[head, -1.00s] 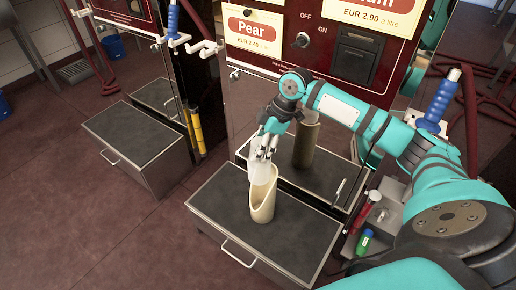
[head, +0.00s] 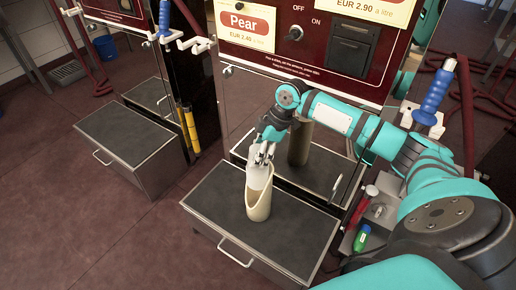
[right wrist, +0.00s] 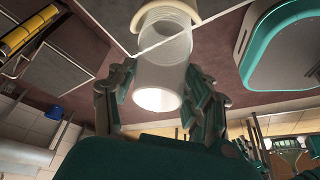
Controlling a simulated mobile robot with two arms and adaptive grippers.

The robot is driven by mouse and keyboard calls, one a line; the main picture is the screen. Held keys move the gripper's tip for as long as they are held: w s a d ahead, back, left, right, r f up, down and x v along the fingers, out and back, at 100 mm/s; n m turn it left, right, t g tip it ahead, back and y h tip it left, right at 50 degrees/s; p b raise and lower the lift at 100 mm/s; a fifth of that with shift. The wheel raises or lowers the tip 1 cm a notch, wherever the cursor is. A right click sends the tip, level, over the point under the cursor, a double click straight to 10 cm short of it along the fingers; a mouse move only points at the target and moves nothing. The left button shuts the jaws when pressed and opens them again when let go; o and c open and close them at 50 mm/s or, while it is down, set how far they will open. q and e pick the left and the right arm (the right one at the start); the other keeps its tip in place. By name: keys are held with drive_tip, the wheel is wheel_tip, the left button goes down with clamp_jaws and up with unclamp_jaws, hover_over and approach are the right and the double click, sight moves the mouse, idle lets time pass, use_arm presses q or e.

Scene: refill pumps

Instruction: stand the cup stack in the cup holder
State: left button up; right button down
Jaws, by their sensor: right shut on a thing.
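My right gripper (head: 263,155) is shut on the cup stack (head: 259,176), a translucent whitish stack of cups. The cup holder (head: 259,206) is a cream tube with a slanted open mouth, upright on the dark-topped step. The stack is at the mouth, its lower part behind the holder's front rim. In the right wrist view, the stack (right wrist: 165,55) sits between my fingers, and its far end reaches within the holder's cream rim (right wrist: 193,13). How deep it goes is hidden. My left gripper is not in view.
The step (head: 214,205) has a metal handle and stands before the pump cabinet with the Pear sign (head: 245,22). A second step (head: 125,138) is at left. A blue-handled nozzle (head: 434,92) and a red-handled tool (head: 365,205) are at right. The step top around the holder is mostly clear.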

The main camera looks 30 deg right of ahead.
drive_tip(key=shift+f+b, duration=0.35)
drive_tip(key=shift+f, duration=1.4)
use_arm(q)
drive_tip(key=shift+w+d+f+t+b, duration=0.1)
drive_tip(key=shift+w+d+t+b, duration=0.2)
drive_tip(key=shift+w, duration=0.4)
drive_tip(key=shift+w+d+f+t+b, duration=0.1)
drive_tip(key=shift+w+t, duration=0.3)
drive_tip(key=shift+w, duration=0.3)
use_arm(e)
drive_tip(key=shift+d+f, duration=0.1)
drive_tip(key=shift+f, duration=0.9)
drive_tip(key=shift+c, duration=2.3)
unclamp_jaws()
drive_tip(key=v, duration=1.2)
